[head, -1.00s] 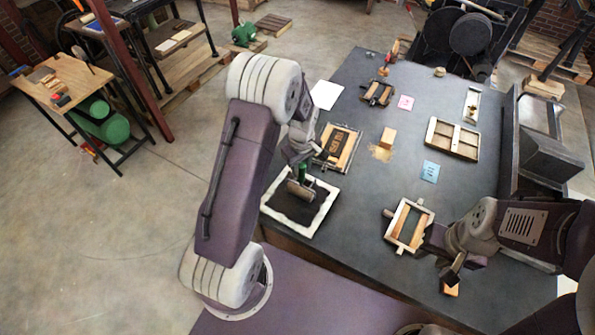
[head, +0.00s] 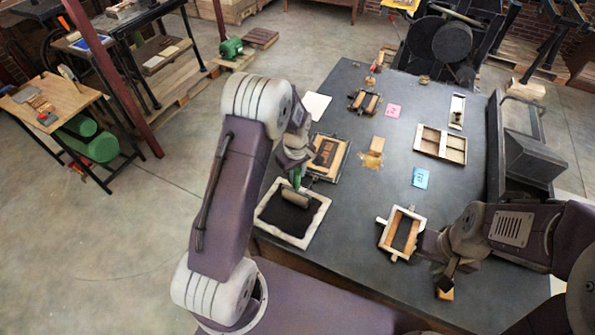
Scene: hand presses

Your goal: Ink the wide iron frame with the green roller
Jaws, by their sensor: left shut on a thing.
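My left gripper (head: 294,166) is shut on the green roller (head: 294,197), held by its green handle. The roller's grey cylinder is over the dark ink slab (head: 279,221) with a pale border; I cannot tell if it touches. Behind the slab lies a frame (head: 345,164) holding wood and a dark type block, probably the wide iron frame; my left arm partly hides its near left side. My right gripper (head: 447,281) is low at the front right, by a small orange-brown block (head: 446,295). Its jaws are too small and dark to read.
On the dark table (head: 350,245) are a pale frame (head: 385,241), a small dark frame (head: 365,101), a wooden tray (head: 440,144), pink (head: 393,111) and blue (head: 420,178) cards, and a wooden block (head: 377,146). A dark press stands at the right.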

